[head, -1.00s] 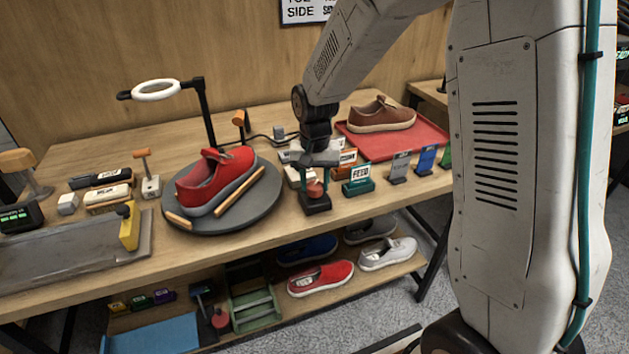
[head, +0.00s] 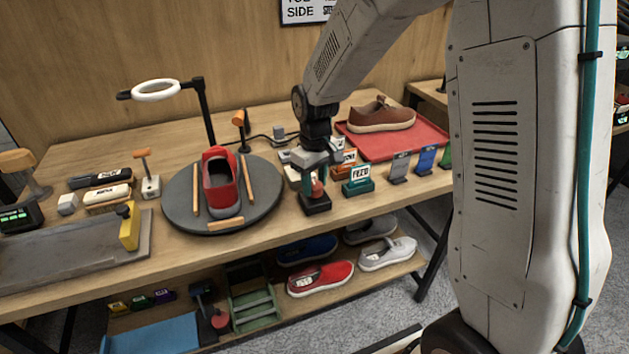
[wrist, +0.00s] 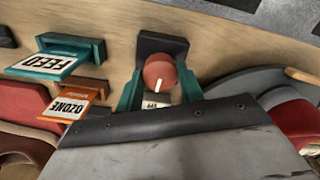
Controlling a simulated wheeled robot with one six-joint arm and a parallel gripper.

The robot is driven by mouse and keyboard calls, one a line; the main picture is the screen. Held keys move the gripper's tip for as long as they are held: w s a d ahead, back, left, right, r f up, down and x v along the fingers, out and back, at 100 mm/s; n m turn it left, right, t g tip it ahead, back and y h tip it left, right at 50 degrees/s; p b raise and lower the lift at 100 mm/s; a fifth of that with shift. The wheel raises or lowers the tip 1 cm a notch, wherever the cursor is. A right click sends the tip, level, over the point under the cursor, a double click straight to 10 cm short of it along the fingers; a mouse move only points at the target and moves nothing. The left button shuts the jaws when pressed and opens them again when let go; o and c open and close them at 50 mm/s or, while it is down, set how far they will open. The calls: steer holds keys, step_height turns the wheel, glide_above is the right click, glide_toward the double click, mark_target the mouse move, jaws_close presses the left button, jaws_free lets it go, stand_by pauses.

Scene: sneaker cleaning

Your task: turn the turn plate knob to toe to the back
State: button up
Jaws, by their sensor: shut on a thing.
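My gripper (head: 311,180) is shut on the red turn plate knob (head: 317,188), which sits on a small black base (head: 316,204) right of the turn plate. In the wrist view the knob (wrist: 159,71) lies between the two teal fingers, with a white pointer line on it. The grey round turn plate (head: 263,198) bears a red sneaker (head: 221,180).
A FEED sign (head: 358,181) and an OZONE sign (wrist: 67,105) stand close to the knob. A red tray (head: 425,143) with a brown shoe (head: 381,115) is at the back right. A ring lamp (head: 156,91) hangs behind the plate. Several shoes lie on the lower shelf.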

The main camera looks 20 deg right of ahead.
mark_target(315, 184)
steer(key=shift+n, duration=0.4)
steer(key=o, duration=1)
steer(key=shift+r, duration=0.1)
step_height(315, 184, up, 8)
steer(key=shift+f, duration=0.15)
